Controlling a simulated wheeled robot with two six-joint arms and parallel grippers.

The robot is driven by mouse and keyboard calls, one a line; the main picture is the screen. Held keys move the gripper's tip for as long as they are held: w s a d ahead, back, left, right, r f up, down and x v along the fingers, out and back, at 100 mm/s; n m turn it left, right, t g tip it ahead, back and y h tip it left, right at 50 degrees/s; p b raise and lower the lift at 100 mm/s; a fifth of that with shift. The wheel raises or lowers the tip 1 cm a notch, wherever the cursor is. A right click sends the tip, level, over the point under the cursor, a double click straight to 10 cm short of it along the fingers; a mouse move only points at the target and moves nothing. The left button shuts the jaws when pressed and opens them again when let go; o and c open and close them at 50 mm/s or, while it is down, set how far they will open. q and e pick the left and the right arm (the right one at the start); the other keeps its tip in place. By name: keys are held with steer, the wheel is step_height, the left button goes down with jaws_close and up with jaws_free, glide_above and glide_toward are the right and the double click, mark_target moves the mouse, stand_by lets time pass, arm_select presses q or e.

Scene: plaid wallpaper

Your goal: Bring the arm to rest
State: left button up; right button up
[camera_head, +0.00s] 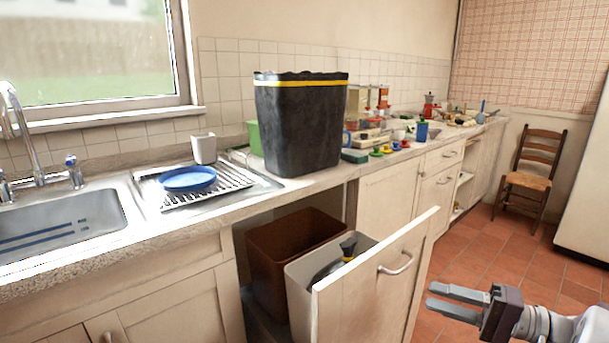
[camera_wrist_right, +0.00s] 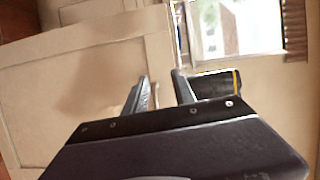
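My right gripper (camera_head: 456,301) shows at the lower right of the head view, in front of the open cabinet door and apart from it. Its two fingers point left with a gap between them, and nothing is between them. In the right wrist view the fingers of the right gripper (camera_wrist_right: 160,90) are also spread and empty, with a pale cabinet panel (camera_wrist_right: 90,85) beyond. My left gripper is in neither view.
A pulled-out cabinet front (camera_head: 375,280) with a handle carries a white bin (camera_head: 300,290) beside a brown bin (camera_head: 275,260). A tall black bin (camera_head: 300,125) with a yellow band stands on the counter. Tiled floor (camera_head: 490,250) is open towards a wooden chair (camera_head: 527,180).

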steer(key=s+a+f+n+g+h, duration=0.1)
steer(key=s+a+f+n+g, duration=0.15)
steer(key=a, duration=0.45)
steer(key=s+a+f+n+g, duration=0.1)
steer(key=s+a+g, duration=0.1)
steer(key=a+g, duration=0.3)
steer(key=s+a+f+n+g+h, duration=0.1)
steer(key=s+a+f+g, duration=0.1)
steer(key=a, duration=0.6)
steer(key=s+f+n+g+h, duration=0.2)
steer(key=s+f+g+h, duration=0.1)
steer(key=s+f+h, duration=0.65)
steer(key=d+f+t+h, duration=0.3)
steer(key=d+f, duration=0.5)
steer(key=w+r+m+t+p, duration=0.1)
steer(key=w+r+p, duration=0.2)
steer(key=r+p, duration=3)
steer(key=shift+d+r, duration=0.2)
steer(key=shift+d, duration=0.05)
steer(key=shift+f+t+h, duration=0.1)
steer(key=shift+t+h, duration=0.15)
